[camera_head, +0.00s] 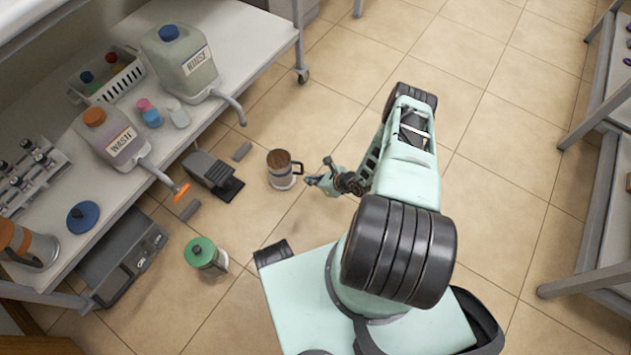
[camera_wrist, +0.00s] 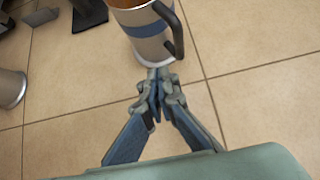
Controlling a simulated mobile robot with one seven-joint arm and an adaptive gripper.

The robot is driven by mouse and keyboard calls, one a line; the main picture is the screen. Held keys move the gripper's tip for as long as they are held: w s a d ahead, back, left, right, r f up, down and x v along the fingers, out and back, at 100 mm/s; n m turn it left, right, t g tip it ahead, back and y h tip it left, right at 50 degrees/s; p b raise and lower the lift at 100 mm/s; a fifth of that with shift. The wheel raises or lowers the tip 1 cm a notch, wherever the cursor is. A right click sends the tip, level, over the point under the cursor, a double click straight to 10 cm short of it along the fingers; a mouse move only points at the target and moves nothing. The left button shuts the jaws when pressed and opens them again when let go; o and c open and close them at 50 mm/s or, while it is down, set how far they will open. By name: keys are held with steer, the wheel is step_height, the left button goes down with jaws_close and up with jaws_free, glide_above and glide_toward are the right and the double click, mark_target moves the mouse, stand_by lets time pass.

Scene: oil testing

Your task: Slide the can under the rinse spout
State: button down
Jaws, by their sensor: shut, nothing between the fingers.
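The can (camera_head: 283,172) stands upright on the tiled floor. It is silvery with a brown top, a handle on its right side and, in the wrist view (camera_wrist: 147,40), a blue band. My gripper (camera_head: 310,180) is shut and empty, low beside the can's right side. In the wrist view my fingertips (camera_wrist: 157,80) are near the can's base; I cannot tell whether they touch it. The rinse jug (camera_head: 181,62) stands on the bench, and its grey rinse spout (camera_head: 233,107) reaches out past the bench edge, up and left of the can.
The wash jug (camera_head: 116,138) has an orange-tipped spout (camera_head: 181,192). A black pedal (camera_head: 213,175) and a grey block (camera_head: 241,151) lie left of the can. A green-topped can (camera_head: 204,255) stands nearer me. Floor above and right of the can is clear.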

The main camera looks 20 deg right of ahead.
mark_target(290, 174)
steer(key=b+x, duration=0.1)
steer(key=x, duration=0.3)
steer(key=shift+f+b, duration=0.25)
steer(key=shift+b, duration=0.05)
steer(key=shift+w+a+r+b, duration=0.2)
steer(key=shift+w+a, duration=0.25)
steer(key=shift+w, duration=0.15)
steer(key=shift+w+a+r+b, duration=0.1)
steer(key=shift+w+a+b, duration=0.05)
steer(key=shift+w+a, duration=0.5)
steer(key=shift+w, duration=0.3)
steer(key=shift+r, duration=0.1)
